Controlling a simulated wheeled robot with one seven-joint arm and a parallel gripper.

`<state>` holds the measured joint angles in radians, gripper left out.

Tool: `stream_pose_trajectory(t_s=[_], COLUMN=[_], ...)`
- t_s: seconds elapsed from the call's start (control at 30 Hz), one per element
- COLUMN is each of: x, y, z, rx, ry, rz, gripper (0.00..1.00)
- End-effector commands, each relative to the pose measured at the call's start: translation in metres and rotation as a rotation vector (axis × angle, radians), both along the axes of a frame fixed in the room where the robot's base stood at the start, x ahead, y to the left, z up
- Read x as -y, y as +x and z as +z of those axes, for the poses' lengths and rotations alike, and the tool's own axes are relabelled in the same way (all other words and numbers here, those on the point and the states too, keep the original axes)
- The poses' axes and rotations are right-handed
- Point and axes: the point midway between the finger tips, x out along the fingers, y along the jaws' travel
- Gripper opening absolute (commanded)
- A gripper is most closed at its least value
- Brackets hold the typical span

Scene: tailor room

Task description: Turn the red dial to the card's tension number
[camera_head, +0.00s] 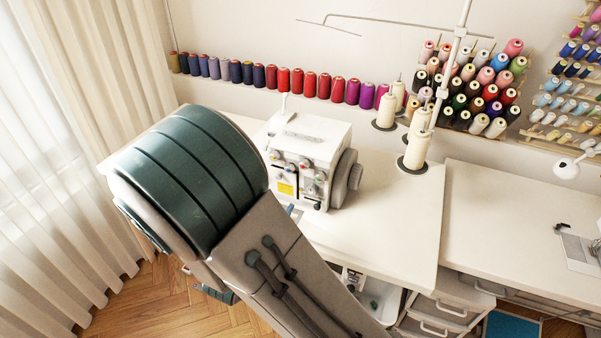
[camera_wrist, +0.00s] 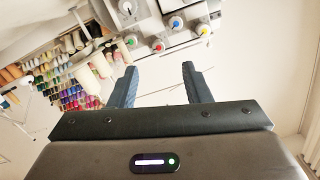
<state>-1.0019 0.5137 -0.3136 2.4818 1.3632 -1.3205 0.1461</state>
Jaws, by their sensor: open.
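A white overlock sewing machine (camera_head: 312,140) stands on the white table, with several small dials on its front. In the wrist view the red dial (camera_wrist: 158,47) sits between a green-centred dial (camera_wrist: 130,41) and a blue-centred one (camera_wrist: 175,22), with a yellow-centred one (camera_wrist: 203,29) to the right. My gripper (camera_wrist: 158,70) is open and empty; its two fingers point toward the dials, apart from them. The red dial appears just beyond the fingertips, between them. A small yellow label (camera_head: 286,187) is on the machine's front; its text is too small to read. I cannot identify the card.
Thread cones (camera_head: 414,152) on a stand are right of the machine. A row of spools (camera_head: 283,80) lines the wall behind, and a rack of spools (camera_head: 486,90) hangs at the right. The white table (camera_head: 400,215) is clear in front right. Curtains (camera_head: 75,120) hang at left.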

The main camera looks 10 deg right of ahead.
Motion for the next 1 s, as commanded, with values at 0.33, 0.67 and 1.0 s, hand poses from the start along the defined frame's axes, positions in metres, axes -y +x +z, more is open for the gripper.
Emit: stream_pose_trajectory(t_s=[0.33,0.67,1.0], x=[0.017,0.058,0.080], y=[0.014,0.071,0.103], z=[0.006,0.007,0.005], rx=[0.047,0.045,0.044], ry=[-0.053,-0.053,-0.051], rz=[-0.031,-0.028,-0.025], gripper=[0.44,0.44,0.44])
